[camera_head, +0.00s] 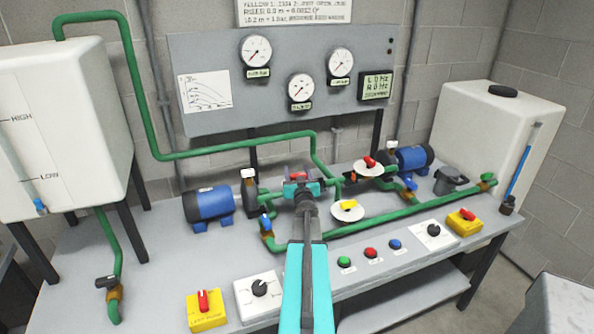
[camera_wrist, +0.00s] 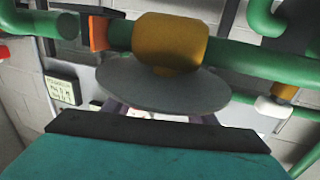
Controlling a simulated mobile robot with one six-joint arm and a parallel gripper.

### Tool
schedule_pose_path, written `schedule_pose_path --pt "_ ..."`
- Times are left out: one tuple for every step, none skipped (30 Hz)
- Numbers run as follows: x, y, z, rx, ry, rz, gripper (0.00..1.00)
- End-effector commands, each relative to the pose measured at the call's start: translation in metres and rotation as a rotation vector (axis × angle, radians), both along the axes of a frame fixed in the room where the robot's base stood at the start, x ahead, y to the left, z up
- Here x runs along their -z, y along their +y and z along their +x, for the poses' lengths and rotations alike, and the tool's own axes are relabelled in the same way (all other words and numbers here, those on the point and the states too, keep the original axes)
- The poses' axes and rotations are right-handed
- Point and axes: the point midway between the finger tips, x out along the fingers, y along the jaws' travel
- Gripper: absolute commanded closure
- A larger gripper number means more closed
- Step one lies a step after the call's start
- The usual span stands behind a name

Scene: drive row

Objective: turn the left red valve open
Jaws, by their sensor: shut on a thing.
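The left red valve (camera_head: 299,177) is on the green pipe behind my gripper in the head view; only small red parts of it show. My gripper (camera_head: 302,189) is at this valve and shut on its handle. In the wrist view the valve's brass body (camera_wrist: 170,38) and round grey plate (camera_wrist: 165,85) are just beyond the dark edge of my gripper (camera_wrist: 155,130). The handle itself and its angle are hidden there. A second red-handled valve (camera_head: 369,162) on a white plate sits to the right, apart from my gripper.
A yellow-handled valve (camera_head: 347,207) on a white plate is close to the right of my gripper. Blue pumps (camera_head: 208,205) and green pipes (camera_head: 390,216) surround it. Gauges (camera_head: 301,87) hang on the panel behind. Buttons and switches (camera_head: 370,253) line the bench front.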

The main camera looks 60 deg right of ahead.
Motion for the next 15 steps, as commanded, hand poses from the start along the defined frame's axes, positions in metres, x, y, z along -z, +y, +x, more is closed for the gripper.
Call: schedule_pose_path --pt "-0.0048 -0.0020 0.0000 -0.004 0.001 -0.002 0.71" --pt "-0.0050 -0.0021 0.0002 -0.007 0.000 -0.003 0.71" --pt "-0.0053 -0.0023 0.0002 -0.011 0.001 -0.003 0.71" --pt "-0.0056 -0.0025 0.0004 -0.014 0.002 -0.004 0.71" --pt "-0.0060 -0.0027 0.0006 -0.016 0.001 -0.005 0.71" --pt "-0.0066 -0.0028 0.0008 -0.021 0.000 -0.006 0.71" --pt "-0.0068 -0.0028 0.0010 -0.024 0.001 -0.007 0.71" --pt "-0.0068 -0.0029 0.0011 -0.027 0.001 -0.007 0.71" --pt "-0.0068 -0.0029 0.0012 -0.031 0.001 -0.006 0.71" --pt "-0.0068 -0.0029 0.0013 -0.034 0.001 -0.006 0.71" --pt "-0.0070 -0.0030 0.0015 -0.037 0.001 -0.007 0.71" --pt "-0.0074 -0.0029 0.0017 -0.042 -0.001 -0.007 0.71" --pt "-0.0077 -0.0029 0.0018 -0.045 -0.001 -0.007 0.71" --pt "-0.0079 -0.0030 0.0019 -0.048 -0.001 -0.007 0.71" --pt "-0.0081 -0.0031 0.0019 -0.052 0.000 -0.008 0.71"
